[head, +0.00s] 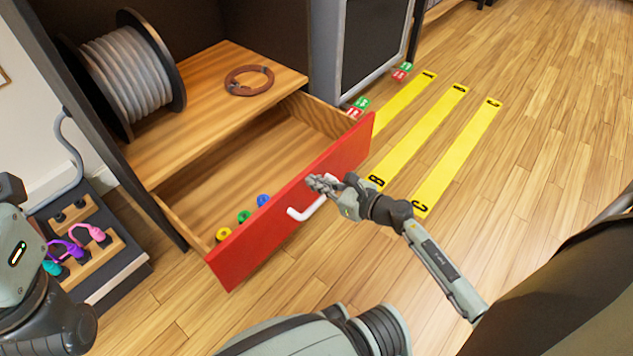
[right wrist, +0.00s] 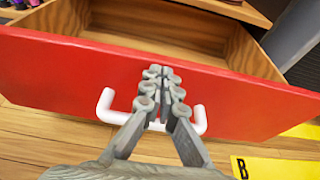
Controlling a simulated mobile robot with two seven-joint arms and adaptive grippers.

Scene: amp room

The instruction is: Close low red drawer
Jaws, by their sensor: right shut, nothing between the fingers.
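The low red drawer (head: 260,222) is pulled out of the wooden cabinet, its inside open to view. Its red front has a white handle (head: 306,212), which also shows in the right wrist view (right wrist: 104,105). My right gripper (head: 322,184) is shut and empty, in front of the drawer's red front near the handle. In the right wrist view its closed fingers (right wrist: 160,80) overlap the red front (right wrist: 236,102) above the handle bar; I cannot tell whether they touch it. My left arm shows at the left edge of the head view, but its fingers are out of sight.
Small yellow, green and blue rings (head: 244,216) lie inside the drawer near its front. A cable spool (head: 128,75) and a brown coil (head: 249,81) sit on the shelf above. Yellow floor strips (head: 420,135) lie to the right. A rack (head: 92,262) stands left of the drawer.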

